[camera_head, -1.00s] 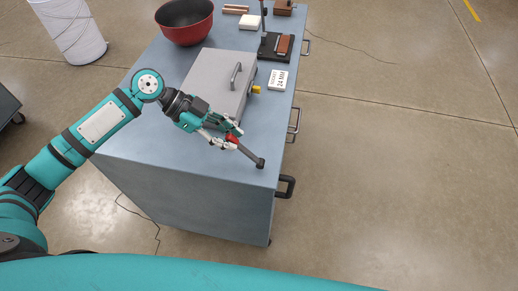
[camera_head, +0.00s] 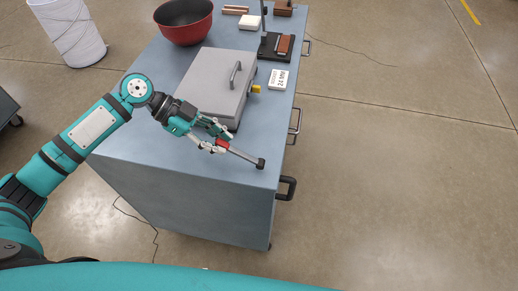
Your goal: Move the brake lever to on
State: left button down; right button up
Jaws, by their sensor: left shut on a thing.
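The brake lever is a grey rod (camera_head: 241,153) with a red grip (camera_head: 222,144). It lies low and slanted near the table's front right corner, with a dark end piece (camera_head: 261,163) at its right end. My left gripper (camera_head: 219,145) comes from the left and is shut on the lever at its red grip. The fingers partly hide the grip. My right gripper is not in view.
A grey lidded box (camera_head: 208,82) with a handle stands just behind my left gripper on the blue-grey table (camera_head: 150,140). Behind are a red bowl (camera_head: 185,32), a white label card (camera_head: 279,79) and a black stand (camera_head: 270,48). The front right tabletop is mostly clear.

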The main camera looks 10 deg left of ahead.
pick_arm(q)
jog(key=shift+a+f, duration=0.4)
jog(key=shift+f, duration=0.1)
jog(key=shift+a+f+b, duration=0.35)
jog(key=shift+f+b, duration=0.4)
jog(key=shift+f, duration=0.05)
jog(key=shift+a+f+b, duration=0.35)
jog(key=shift+f+b, duration=0.4)
jog(key=shift+f, duration=0.1)
jog(key=shift+f+b, duration=0.5)
jog(key=c, duration=1.2)
grip_release()
jog(key=shift+a+r, duration=0.1)
jog(key=shift+a, duration=0.05)
jog(key=shift+o, duration=0.7)
jog(key=shift+r, duration=0.1)
